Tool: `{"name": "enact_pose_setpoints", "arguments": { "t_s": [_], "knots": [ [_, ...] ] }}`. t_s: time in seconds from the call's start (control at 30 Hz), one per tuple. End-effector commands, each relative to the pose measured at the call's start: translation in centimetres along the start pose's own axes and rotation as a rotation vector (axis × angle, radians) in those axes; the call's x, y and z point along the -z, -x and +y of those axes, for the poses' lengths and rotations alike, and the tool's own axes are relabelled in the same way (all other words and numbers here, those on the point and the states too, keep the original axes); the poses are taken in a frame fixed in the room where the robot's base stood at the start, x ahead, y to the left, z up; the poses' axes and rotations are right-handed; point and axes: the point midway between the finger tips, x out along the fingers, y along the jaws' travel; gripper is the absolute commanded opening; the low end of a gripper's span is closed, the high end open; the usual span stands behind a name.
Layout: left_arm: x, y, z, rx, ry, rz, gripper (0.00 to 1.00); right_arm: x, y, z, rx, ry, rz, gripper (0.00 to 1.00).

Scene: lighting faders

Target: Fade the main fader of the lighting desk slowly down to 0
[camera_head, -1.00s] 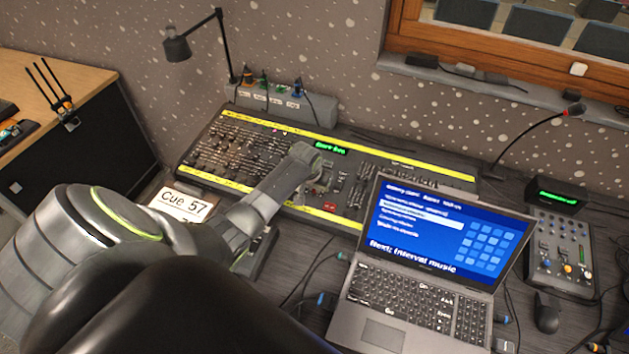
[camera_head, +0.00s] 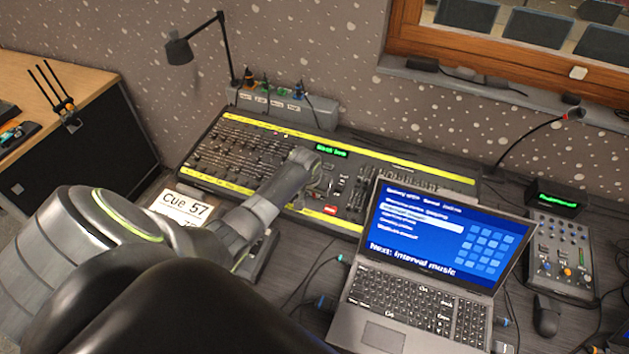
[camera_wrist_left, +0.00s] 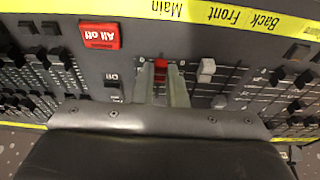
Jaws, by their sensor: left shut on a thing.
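The lighting desk (camera_head: 240,185) lies on the table, a long dark panel of faders edged with yellow strips. In the left wrist view the red fader cap (camera_wrist_left: 160,66) sits in its slot, in line with the "Main" label (camera_wrist_left: 170,12) on the yellow strip. My left gripper (camera_wrist_left: 161,78) is shut on this red cap, one finger on each side of it. In the head view my left wrist (camera_head: 300,160) is over the middle of the desk, and hides the fingers and cap. My right gripper is not in view.
Beside the red cap are a white-capped fader (camera_wrist_left: 207,70) and a red "All off" button (camera_wrist_left: 100,36). A laptop (camera_head: 420,260) stands close at the desk's right front. A small mixer (camera_head: 562,250) and gooseneck microphone (camera_head: 540,128) are farther right. A "Cue 57" card (camera_head: 187,205) lies in front.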

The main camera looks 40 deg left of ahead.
Motion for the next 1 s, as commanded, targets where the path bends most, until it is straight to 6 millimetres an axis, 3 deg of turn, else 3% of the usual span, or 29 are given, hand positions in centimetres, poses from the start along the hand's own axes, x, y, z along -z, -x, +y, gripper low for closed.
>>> {"name": "enact_pose_setpoints", "arguments": {
  "t_s": [0.93, 0.97, 1.0],
  "knots": [
    [-0.63, 0.13, 0.01, 0.0, 0.0, -0.001, 0.03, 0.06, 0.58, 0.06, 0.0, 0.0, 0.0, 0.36],
    [-0.64, 0.11, 0.01, 0.0, 0.0, -0.001, 0.14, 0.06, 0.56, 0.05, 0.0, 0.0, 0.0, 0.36],
    [-0.63, 0.1, 0.01, 0.0, 0.0, -0.001, 0.19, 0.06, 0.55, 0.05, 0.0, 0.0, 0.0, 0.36]
  ]
}}
